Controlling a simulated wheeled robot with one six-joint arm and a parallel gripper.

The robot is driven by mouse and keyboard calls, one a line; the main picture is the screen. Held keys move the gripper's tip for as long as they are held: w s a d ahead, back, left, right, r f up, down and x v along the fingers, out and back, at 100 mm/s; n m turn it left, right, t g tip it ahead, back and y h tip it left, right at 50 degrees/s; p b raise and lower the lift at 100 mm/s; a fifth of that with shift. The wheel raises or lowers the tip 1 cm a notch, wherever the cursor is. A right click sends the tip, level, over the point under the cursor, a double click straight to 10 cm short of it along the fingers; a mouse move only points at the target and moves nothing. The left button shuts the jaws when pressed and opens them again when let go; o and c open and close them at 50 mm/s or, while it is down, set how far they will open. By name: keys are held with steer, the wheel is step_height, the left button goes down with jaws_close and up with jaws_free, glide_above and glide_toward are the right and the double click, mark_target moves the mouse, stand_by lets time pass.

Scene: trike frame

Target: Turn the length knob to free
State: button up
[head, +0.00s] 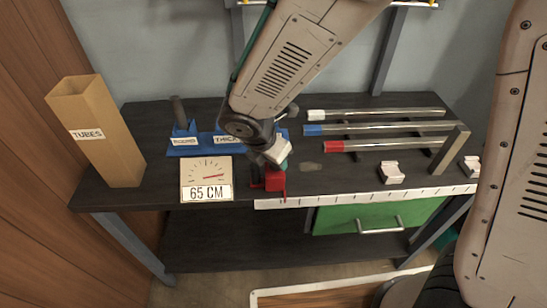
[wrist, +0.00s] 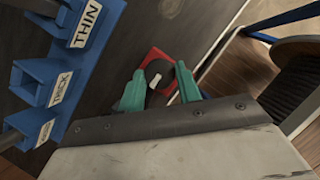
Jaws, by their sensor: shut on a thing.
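The length knob (wrist: 158,72) is dark with a white pointer mark and sits on a red base (wrist: 146,56) in the wrist view. In the head view the red base (head: 274,181) stands at the bench's front edge, and my wrist mostly hides the knob. My gripper (wrist: 160,87) has two teal fingers, one on each side of the knob, shut on it. In the head view my gripper (head: 281,166) comes down onto the red base from above. I cannot read any setting label by the knob.
A dial sign (head: 207,181) reading 65 CM stands left of the knob. Several capped tubes (head: 380,129) lie at the right. A white ruler strip (head: 345,199) runs along the front edge.

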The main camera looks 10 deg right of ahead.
steer(key=o, duration=1)
steer(key=shift+c, duration=0.2)
steer(key=v, duration=0.7)
steer(key=shift+r, duration=0.35)
steer(key=shift+s+a, duration=0.1)
